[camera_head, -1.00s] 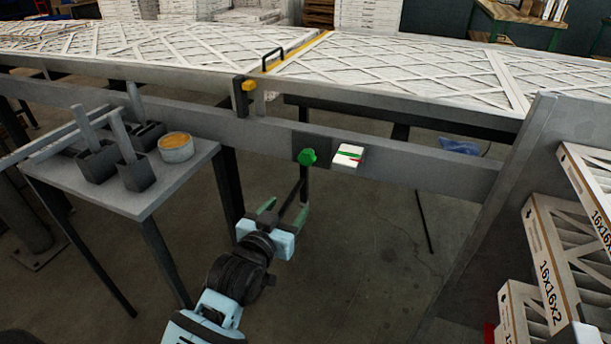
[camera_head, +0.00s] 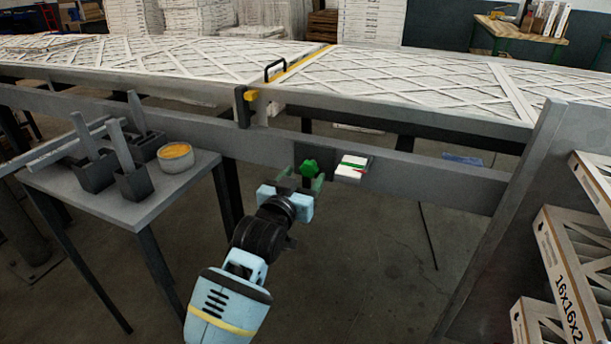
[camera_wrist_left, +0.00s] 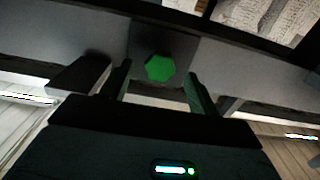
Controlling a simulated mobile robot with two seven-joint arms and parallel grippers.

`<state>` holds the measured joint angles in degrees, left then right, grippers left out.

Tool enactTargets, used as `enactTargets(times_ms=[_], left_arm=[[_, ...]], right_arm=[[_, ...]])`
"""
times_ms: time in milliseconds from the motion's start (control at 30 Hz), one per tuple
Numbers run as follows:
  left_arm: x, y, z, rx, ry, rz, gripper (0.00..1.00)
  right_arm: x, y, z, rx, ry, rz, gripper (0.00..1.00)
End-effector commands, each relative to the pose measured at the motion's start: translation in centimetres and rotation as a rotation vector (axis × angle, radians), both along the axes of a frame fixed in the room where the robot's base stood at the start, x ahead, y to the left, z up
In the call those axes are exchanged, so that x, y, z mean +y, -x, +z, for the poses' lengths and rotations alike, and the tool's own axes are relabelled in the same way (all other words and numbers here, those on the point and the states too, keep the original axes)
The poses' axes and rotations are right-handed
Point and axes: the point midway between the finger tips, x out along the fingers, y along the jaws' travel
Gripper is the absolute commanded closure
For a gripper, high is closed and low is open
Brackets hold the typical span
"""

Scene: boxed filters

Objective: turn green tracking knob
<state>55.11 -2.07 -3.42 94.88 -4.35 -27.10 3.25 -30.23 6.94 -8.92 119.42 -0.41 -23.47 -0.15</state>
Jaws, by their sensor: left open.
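The green tracking knob (camera_head: 309,168) sits on the grey front rail of the conveyor. It also shows in the left wrist view (camera_wrist_left: 160,68), lobed and facing the camera. My left gripper (camera_head: 304,183) is open just in front of the knob, its fingers pointing at the rail. In the left wrist view my left gripper (camera_wrist_left: 157,88) has one finger on each side below the knob, with a gap to it on both sides. Whether the fingertips reach around the knob is hard to tell. My right gripper is not in view.
A white box with green and red marks (camera_head: 351,168) is on the rail just right of the knob. A small grey table (camera_head: 140,212) with holders and a round orange-topped tin (camera_head: 175,157) stands left. Boxed filters (camera_head: 562,275) stand at right. Floor below is clear.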

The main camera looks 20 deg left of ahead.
Motion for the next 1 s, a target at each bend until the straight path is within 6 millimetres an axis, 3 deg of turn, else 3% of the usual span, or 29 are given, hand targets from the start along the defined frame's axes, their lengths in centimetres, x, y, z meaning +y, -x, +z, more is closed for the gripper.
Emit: enactTargets(times_ms=[200,533,867,1000], left_arm=[[-0.1,-1.6,0.0,-0.001,0.000,0.000,0.40],[-0.1,-1.9,0.0,0.000,0.000,0.000,0.40],[-0.1,-1.9,0.0,0.000,0.000,0.000,0.82],[-0.1,-1.9,0.0,0.000,0.003,0.000,0.85]], right_arm=[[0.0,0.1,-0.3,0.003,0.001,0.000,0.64],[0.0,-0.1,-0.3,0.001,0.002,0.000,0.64],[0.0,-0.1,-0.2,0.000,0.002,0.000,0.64],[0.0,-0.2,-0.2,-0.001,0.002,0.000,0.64]])
